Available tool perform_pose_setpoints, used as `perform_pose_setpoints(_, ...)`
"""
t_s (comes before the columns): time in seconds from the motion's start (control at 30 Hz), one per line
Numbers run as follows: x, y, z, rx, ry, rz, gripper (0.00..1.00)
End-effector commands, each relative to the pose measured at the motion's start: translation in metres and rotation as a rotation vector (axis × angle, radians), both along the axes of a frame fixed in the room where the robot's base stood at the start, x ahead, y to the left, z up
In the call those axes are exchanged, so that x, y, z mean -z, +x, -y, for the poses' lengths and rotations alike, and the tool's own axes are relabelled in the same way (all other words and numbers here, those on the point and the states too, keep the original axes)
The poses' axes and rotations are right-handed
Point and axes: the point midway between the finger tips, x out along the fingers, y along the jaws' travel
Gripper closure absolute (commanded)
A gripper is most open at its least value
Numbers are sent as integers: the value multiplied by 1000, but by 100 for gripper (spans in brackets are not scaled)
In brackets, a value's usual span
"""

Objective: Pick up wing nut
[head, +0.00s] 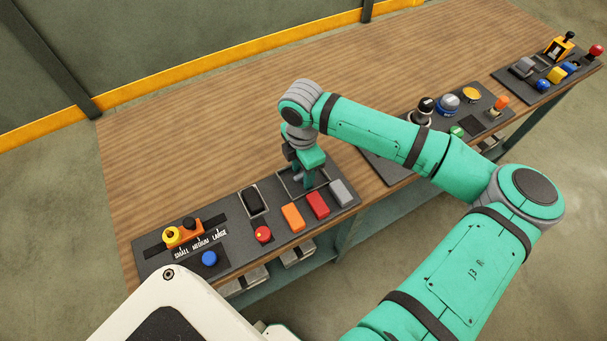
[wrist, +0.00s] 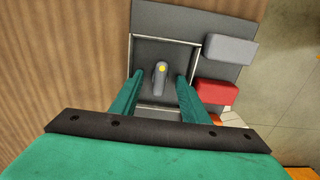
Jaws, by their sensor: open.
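The wing nut (wrist: 160,84) appears as a small grey piece with a yellow dot, inside a square thin-rimmed tray (wrist: 167,38) in the wrist view. In the head view my gripper hides it. My gripper (wrist: 160,78) is open, pointing down, with one finger on each side of the wing nut in the wrist view and a gap on both sides. How far the fingertips are above the tray floor I cannot tell. In the head view my gripper (head: 308,180) is over the tray (head: 284,185) on the near dark panel.
Red (head: 317,205), orange (head: 292,217) and grey (head: 342,193) blocks stand close beside the tray. Other panels with knobs lie right. The wooden tabletop (head: 200,140) behind is clear.

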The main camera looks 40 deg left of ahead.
Motion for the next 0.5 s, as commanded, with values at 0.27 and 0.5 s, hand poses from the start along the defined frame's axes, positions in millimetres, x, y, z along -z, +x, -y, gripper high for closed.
perform_pose_setpoints(0.27,1,0,-1,-1,0,0,68)
perform_pose_setpoints(0.5,1,0,0,0,0,0,100)
